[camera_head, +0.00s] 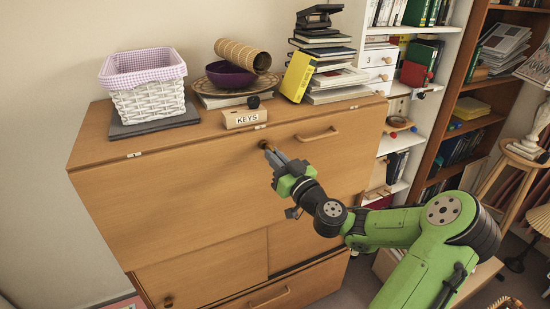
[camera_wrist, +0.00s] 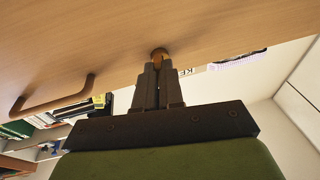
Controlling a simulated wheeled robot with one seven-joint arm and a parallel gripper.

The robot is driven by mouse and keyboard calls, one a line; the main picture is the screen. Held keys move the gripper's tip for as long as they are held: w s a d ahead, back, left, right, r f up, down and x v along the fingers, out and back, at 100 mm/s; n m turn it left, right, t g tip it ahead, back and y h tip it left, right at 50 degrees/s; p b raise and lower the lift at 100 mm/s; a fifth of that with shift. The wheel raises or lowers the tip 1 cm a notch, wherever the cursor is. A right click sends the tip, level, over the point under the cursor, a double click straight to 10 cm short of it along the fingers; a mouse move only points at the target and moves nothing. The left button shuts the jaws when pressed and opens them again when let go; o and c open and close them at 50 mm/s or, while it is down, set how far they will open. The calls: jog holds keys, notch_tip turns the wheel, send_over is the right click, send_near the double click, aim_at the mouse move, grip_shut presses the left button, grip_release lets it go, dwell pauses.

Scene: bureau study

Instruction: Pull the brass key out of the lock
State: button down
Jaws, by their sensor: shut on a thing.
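The wooden bureau (camera_head: 180,195) stands against the wall with its broad upper front panel upright and closed. The brass key (camera_head: 266,145) is at the top middle of that panel, a small brass-brown piece at the fingertips. My gripper (camera_head: 274,156) reaches it from the front right and is shut on it. In the wrist view the fingers (camera_wrist: 159,72) are close together with the brass piece (camera_wrist: 160,54) at their tips, against the wood. The fingers hide most of the key, and I cannot see how deep it sits in the lock.
A wooden block marked KEYS (camera_head: 245,118) sits on the bureau top just above. A white basket (camera_head: 147,100), a purple bowl (camera_head: 230,76) and a stack of books (camera_head: 325,60) stand there too. A bar handle (camera_head: 317,135) juts out right of my gripper.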

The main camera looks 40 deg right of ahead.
jog(key=b+v, duration=0.3)
jog(key=v, duration=0.3)
dwell(0.6)
